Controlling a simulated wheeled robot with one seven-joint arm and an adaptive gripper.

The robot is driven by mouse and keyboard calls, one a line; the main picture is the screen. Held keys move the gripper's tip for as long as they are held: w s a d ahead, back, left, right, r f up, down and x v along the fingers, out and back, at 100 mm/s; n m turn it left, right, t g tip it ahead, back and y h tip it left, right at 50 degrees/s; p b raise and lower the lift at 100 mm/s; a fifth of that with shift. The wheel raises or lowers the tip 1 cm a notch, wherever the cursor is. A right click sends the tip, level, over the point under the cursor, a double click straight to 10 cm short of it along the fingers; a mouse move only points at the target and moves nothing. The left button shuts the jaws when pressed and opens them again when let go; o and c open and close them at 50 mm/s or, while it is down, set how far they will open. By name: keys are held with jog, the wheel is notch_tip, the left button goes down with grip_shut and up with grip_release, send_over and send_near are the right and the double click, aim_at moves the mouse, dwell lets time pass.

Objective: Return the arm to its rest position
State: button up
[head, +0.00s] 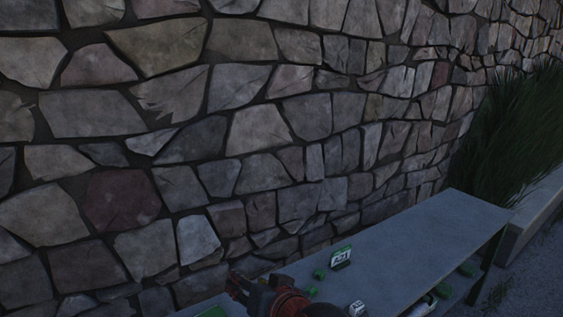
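My gripper (237,284) shows at the bottom edge, small and dark, at the end of a red and black part of my arm. It is over or in front of the left part of a grey table. It points left, toward the stone wall. Its fingers are too small and dark to tell whether they are open or shut, and I see nothing clearly held. Most of my arm is cut off by the bottom edge.
The grey table (420,240) runs along the stone wall (190,140). On it are a small sign (341,257), green pieces (319,274) and a white block (356,309). More items sit below its right side. Tall grass (520,130) grows behind a low kerb. The table's far right is clear.

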jog(key=s+d+f+g+h, duration=0.2)
jog(key=s+d+f+h, duration=0.1)
jog(key=s+d, duration=0.6)
jog(key=s+d+f+g+h, duration=0.3)
jog(key=s+d, duration=0.7)
jog(key=d, duration=0.6)
jog(key=shift+d+m+p, duration=0.35)
jog(key=shift+d+m, duration=0.05)
jog(key=shift+w, duration=0.1)
jog(key=shift+c, duration=0.7)
